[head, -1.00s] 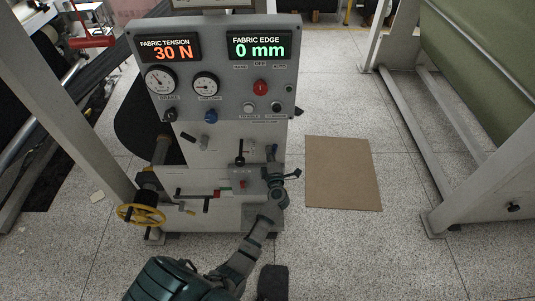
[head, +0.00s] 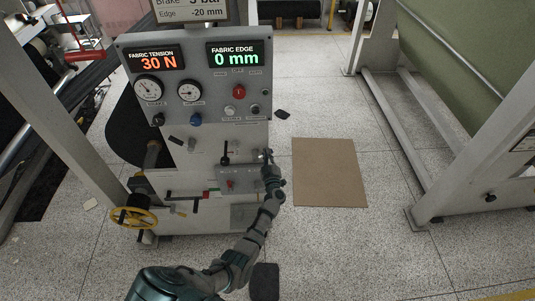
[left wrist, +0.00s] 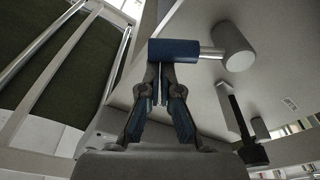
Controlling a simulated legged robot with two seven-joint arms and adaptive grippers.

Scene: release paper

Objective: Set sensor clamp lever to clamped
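A lever with a blue handle (left wrist: 180,49) on a metal rod and a pale round hub (left wrist: 232,46) crosses just beyond my fingertips in the left wrist view. I take it to be the sensor clamp lever; its label is too small to read. My left gripper (left wrist: 161,74) has its fingertips together. The tips meet the lower edge of the blue handle in the picture, with nothing clearly between them; I cannot tell if they touch it. In the head view my left gripper (head: 267,157) is at the machine's right side and largely hides the lever. My right gripper is not in view.
The grey console (head: 190,110) reads 30 N and 0 mm. A black-knobbed lever (head: 225,154) stands left of my gripper; a black lever (left wrist: 243,125) shows in the wrist view. A yellow handwheel (head: 133,217) is lower left. A brown sheet (head: 329,172) lies on open floor.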

